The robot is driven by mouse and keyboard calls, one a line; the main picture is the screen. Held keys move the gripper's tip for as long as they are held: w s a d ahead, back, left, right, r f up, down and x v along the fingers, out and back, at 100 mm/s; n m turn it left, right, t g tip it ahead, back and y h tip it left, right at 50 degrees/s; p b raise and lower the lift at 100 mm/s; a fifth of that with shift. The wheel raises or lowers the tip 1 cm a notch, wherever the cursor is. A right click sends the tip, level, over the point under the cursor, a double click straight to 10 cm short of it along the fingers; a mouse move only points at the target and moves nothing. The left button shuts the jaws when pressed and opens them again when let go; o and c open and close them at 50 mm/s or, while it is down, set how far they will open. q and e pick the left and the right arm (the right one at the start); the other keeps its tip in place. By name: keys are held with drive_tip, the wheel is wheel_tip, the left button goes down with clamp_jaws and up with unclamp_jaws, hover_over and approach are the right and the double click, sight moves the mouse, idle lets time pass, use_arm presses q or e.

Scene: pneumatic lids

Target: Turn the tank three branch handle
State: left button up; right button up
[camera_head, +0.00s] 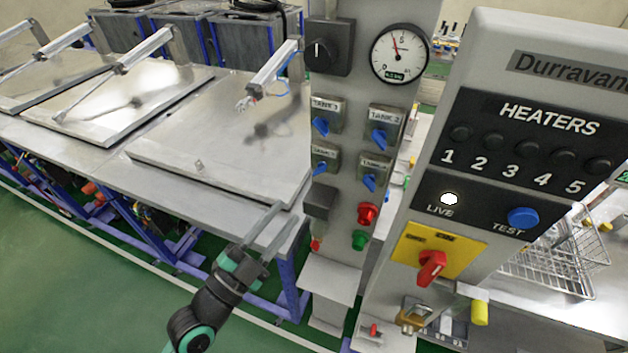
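A grey control panel (345,200) carries several blue branch handles with small labels. The lower-left blue handle (319,169) has a blurred label that I take as tank three. The upper-left blue handle (320,127) is above it. The tank 2 handle (379,138) is at upper right, and the lower-right handle (370,182) is below that. My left gripper (288,212) is below and left of the lower-left handle, its two fingers apart, pointing up and right. It is empty and apart from the panel in the picture. My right gripper is not in view.
Red (367,214) and green (359,240) buttons are below. The heaters panel (520,140) stands at right. Metal tank lids (225,140) spread left. Green floor (70,270) is open at lower left.

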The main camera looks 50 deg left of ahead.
sight(318, 174)
use_arm(q)
drive_tip(key=p+x, duration=0.2)
drive_tip(key=x, duration=0.8)
drive_tip(key=shift+w+r, duration=0.1)
drive_tip(key=shift+w, duration=0.3)
clamp_jaws()
